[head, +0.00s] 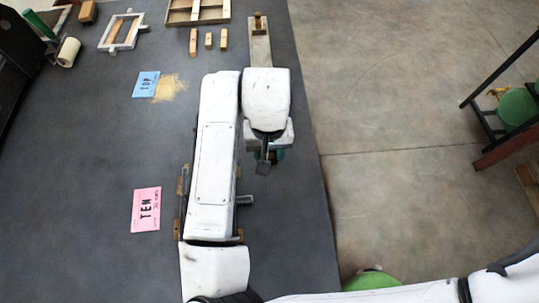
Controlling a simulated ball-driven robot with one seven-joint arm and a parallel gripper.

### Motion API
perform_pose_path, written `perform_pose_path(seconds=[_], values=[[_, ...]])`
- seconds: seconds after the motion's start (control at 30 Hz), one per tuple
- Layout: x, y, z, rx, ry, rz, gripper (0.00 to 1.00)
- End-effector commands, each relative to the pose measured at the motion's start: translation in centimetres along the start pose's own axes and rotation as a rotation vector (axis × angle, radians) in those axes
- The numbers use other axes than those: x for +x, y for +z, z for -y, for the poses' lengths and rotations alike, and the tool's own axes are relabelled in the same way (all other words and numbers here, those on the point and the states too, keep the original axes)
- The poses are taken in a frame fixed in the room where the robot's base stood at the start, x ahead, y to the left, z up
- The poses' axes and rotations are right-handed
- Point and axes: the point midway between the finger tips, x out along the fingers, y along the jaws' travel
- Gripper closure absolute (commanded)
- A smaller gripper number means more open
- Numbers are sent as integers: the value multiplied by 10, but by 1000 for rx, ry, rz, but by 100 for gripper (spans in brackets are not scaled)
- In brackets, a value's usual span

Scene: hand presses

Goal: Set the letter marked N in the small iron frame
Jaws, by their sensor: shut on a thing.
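My gripper (264,157) is at the middle of the view, pointing down over the dark table near its right edge. It is shut on a small dark grey block (263,168), which could be a type letter; no mark on it can be read. A light grey open frame (116,46) lies at the upper left, far from my gripper. A second fixture (181,188) with brownish edges lies mostly hidden under my arm. I cannot tell which of these is the small iron frame. No letter N can be read on any block.
A pink card (146,222) reads TEN and a blue card (146,95) reads TOP. Several small wooden blocks (209,41), a compartmented wooden tray (198,21) and a long wooden holder (260,46) lie at the back. The dark table (90,150) is clear at left; its right edge drops to the floor.

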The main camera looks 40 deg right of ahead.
Motion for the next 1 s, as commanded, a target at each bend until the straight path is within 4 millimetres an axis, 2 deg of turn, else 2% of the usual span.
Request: perform_pose_path(seconds=[0.8, 1.0], values=[[-44, 0, 0, 0, 0, -1, 86], [-50, 0, 0, 0, 0, -1, 86]])
